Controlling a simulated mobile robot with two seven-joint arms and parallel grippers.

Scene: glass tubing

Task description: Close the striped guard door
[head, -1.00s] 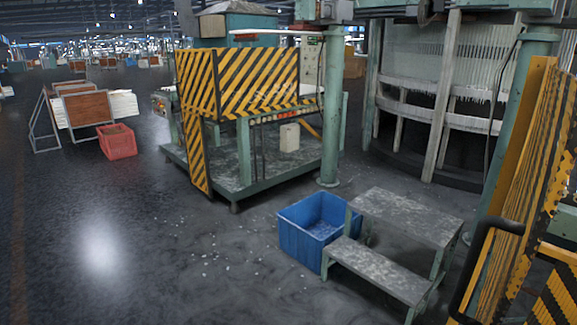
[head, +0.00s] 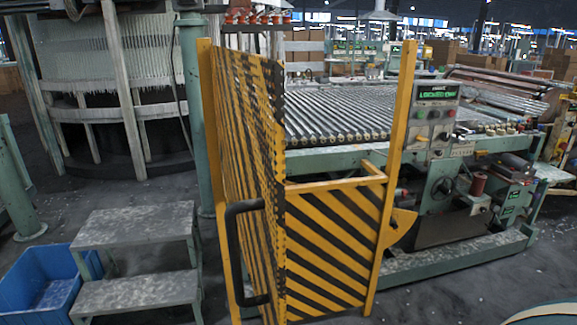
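The striped guard door (head: 262,150), a tall yellow-and-black panel, stands open in the middle of the head view, seen at a steep angle. It is beside the left yellow post (head: 212,130) of a frame. Its black bar handle (head: 232,250) faces me on the lower half. The opening between the door and the right yellow post (head: 393,150) shows the machine bed with glass tubes (head: 345,110) behind it. A lower striped panel (head: 335,250) spans the bottom of the frame. Neither of my grippers is in view.
A grey two-level step (head: 135,225) and a blue crate (head: 45,285) stand left of the door. A control box with a green display (head: 435,115) and machinery stand right of the frame. Dark floor (head: 460,295) is free at the lower right.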

